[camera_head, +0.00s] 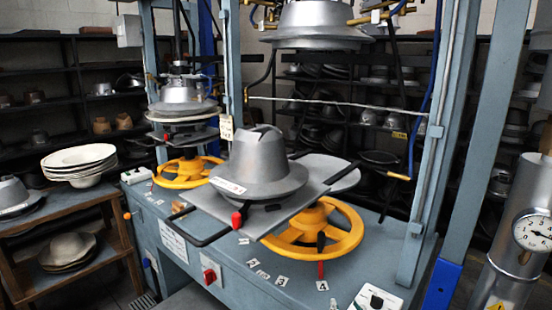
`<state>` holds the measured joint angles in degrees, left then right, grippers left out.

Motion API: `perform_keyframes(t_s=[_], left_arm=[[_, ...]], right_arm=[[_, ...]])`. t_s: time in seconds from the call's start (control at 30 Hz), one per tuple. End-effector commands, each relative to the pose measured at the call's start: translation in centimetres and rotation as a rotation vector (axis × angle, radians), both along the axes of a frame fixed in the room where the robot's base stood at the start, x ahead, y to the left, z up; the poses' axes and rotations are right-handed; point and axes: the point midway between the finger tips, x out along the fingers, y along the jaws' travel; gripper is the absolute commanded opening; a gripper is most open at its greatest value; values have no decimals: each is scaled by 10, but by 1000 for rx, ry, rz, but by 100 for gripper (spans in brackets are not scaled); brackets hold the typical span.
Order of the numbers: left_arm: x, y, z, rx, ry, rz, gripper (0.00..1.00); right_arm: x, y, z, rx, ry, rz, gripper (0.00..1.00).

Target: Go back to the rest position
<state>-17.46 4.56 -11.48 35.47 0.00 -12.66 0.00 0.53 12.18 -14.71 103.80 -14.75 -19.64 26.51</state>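Neither of my grippers shows in the head view, and no part of my arms is visible. The hat press (222,265) stands in front of me with its blue-grey frame. A grey metal hat form (262,165) sits upright on the press's flat plate (312,190). A yellow handwheel (340,232) is below that plate. The upper metal form (318,25) hangs above, apart from the lower one. A second station with a metal form (180,95) and a yellow handwheel (187,170) is farther left.
A wooden table (105,190) at left carries stacked pale hat forms (78,158) and more forms below. Dark shelves (60,95) with hat forms line the back. A pressure gauge (533,231) on a metal cylinder (508,270) stands at right. Black handles stick out from the plate.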

Motion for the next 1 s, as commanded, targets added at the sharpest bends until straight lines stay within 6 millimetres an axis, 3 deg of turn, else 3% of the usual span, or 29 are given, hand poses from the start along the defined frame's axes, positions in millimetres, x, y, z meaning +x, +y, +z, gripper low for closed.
perform_keyframes(t_s=[0.27, 0.6, 0.8, 1.0], left_arm=[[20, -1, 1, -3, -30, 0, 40], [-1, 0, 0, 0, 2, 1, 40], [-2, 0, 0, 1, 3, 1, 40], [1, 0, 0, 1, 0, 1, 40]], right_arm=[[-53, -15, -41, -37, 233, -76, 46], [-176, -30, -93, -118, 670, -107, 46], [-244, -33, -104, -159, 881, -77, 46], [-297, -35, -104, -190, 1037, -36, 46]])
